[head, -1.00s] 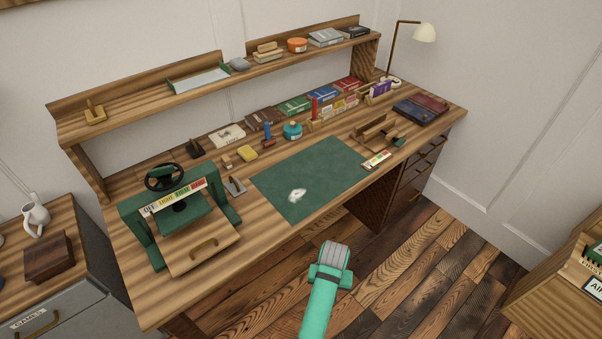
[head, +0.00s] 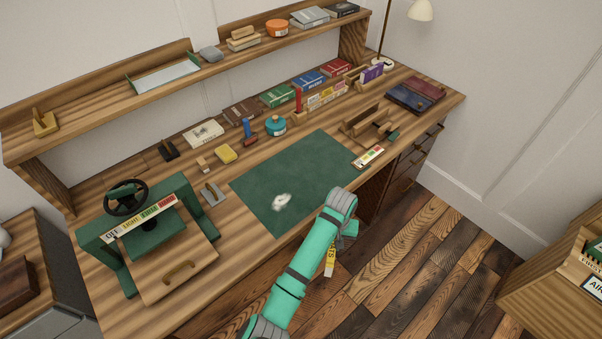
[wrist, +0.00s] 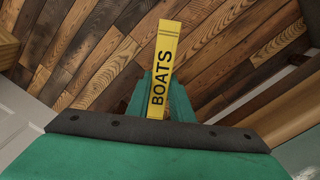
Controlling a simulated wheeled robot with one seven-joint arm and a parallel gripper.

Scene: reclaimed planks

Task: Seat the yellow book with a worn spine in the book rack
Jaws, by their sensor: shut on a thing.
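The yellow book (wrist: 163,70) shows its spine, lettered BOATS, in the wrist view, held between the green fingers of my gripper (wrist: 160,98). In the head view the yellow book (head: 329,263) hangs below my gripper (head: 346,230), in front of the desk edge and over the floor. My arm hides part of it.
A green mat (head: 290,180) with a white patch covers the desk middle. A wooden holder (head: 362,125) and a strip with coloured marks (head: 368,156) lie right of it. A green press (head: 140,225) stands at left. The shelf (head: 100,105) overhangs the back.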

